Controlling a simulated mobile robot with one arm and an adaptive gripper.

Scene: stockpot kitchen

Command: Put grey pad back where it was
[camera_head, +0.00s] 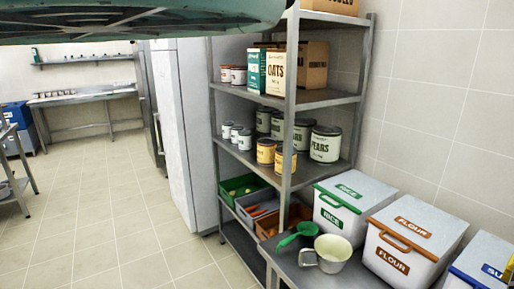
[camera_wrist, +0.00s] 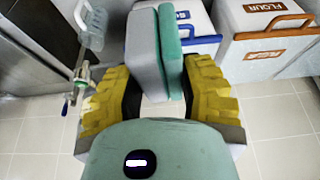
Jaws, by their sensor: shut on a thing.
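In the wrist view, my gripper (camera_wrist: 160,88) has yellow ribbed fingers closed on a thick upright pad. The grey pad (camera_wrist: 143,50) shows a grey face on the left and a teal layer (camera_wrist: 170,45) on the right. Its lower end sits between the fingers, partly hidden by them, and the rest stands out beyond them. Pale floor tiles show below it, so it appears held in the air. In the head view neither the pad nor my gripper is visible.
White lidded bins, rice (camera_head: 351,208) and flour (camera_head: 411,238), stand at the right. A green scoop (camera_head: 299,233) and a cream jug (camera_head: 327,253) sit on the metal table (camera_head: 291,272). A metal shelf (camera_head: 289,100) holds tins and boxes. The floor (camera_head: 100,200) at left is clear.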

